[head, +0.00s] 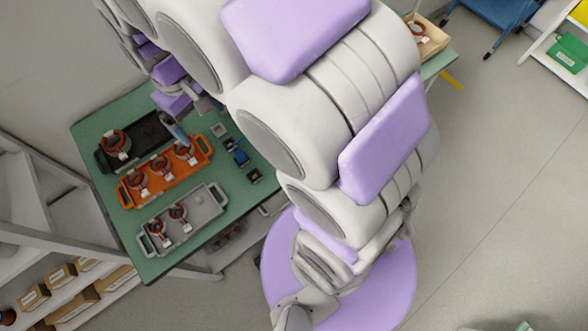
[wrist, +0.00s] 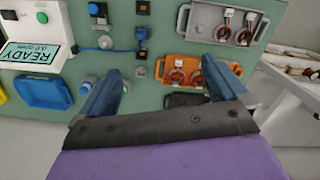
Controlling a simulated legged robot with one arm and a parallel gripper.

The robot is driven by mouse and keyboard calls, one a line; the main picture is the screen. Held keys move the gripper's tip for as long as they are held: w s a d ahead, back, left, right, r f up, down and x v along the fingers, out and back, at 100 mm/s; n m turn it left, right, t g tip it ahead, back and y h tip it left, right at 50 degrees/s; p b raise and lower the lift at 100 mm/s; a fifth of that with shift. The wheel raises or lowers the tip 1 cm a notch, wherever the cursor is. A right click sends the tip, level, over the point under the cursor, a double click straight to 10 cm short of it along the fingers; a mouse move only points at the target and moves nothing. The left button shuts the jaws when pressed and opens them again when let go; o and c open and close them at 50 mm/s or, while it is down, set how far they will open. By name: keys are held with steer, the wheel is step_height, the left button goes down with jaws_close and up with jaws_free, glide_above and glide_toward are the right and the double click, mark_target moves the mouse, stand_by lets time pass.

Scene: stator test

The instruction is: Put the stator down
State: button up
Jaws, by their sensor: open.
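My gripper (wrist: 160,84) is open, with its two blue fingers spread and nothing between them. In the head view my gripper (head: 178,133) is over the green table, by the black and orange trays. The black tray (head: 156,128) holds one copper-ringed stator (head: 116,143) at its left end. The orange tray (head: 128,199) holds three stators (head: 160,164). The grey tray (head: 205,204) holds two stators (head: 178,213). In the wrist view a finger partly covers the orange tray (wrist: 168,48), and the black tray (wrist: 185,100) is mostly hidden behind my gripper.
The green table (head: 152,268) also carries small blue and black parts (head: 236,150) right of the trays. The wrist view shows a blue bin (wrist: 45,92), a READY sign (wrist: 35,50) and button boxes. A shelf with cardboard boxes (head: 62,275) stands at lower left.

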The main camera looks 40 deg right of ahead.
steer(key=s+d+r+m, duration=0.1)
steer(key=s+d, duration=0.3)
steer(key=s, duration=0.7)
steer(key=s+d+m+g, duration=0.1)
steer(key=s+d+m, duration=0.2)
steer(key=s, duration=0.8)
steer(key=shift+s+d+r, duration=0.25)
steer(key=shift+d+r, duration=0.15)
steer(key=shift+d, duration=0.15)
steer(key=shift+c, duration=0.4)
